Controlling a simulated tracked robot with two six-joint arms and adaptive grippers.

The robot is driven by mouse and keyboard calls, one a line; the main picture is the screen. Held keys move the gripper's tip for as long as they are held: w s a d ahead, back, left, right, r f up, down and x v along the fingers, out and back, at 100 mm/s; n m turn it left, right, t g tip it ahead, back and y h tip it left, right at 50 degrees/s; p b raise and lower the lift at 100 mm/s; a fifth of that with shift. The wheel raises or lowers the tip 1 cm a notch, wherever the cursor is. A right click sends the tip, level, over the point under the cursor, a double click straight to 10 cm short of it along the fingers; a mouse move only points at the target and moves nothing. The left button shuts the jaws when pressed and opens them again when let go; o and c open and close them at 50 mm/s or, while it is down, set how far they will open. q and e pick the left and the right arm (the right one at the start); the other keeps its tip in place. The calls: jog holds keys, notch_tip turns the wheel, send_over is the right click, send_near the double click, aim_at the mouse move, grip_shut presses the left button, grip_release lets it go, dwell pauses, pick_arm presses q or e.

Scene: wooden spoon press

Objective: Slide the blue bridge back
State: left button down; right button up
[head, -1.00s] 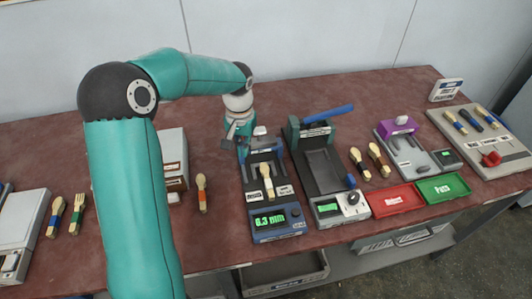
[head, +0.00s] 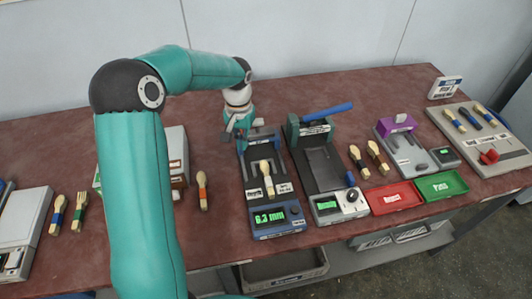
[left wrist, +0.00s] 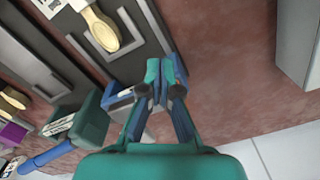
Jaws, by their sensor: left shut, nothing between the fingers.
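The blue bridge (head: 264,136) spans the back end of a gauge (head: 278,224) whose green display reads 6.3 mm. A light wooden spoon (head: 265,176) lies on the gauge in front of the bridge. My left gripper (head: 232,130) is at the back left end of the bridge, pointing down. In the left wrist view my left gripper (left wrist: 164,76) is shut and empty, with its fingers right beside the end of the blue bridge (left wrist: 122,98). I cannot tell whether they touch. The spoon (left wrist: 101,30) also shows there. My right gripper is out of view.
A press with a blue lever (head: 327,112) stands just right of the gauge. A red tray (head: 393,197) and a green tray (head: 441,185) lie further right. A spoon with an orange band (head: 202,190) lies left of the gauge. The table behind is clear.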

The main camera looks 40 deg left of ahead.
pick_arm(q)
jog(key=shift+s+d, duration=0.15)
jog(key=shift+d, duration=0.05)
notch_tip(320, 180, up, 7)
jog(key=p, duration=0.5)
dwell(0.7)
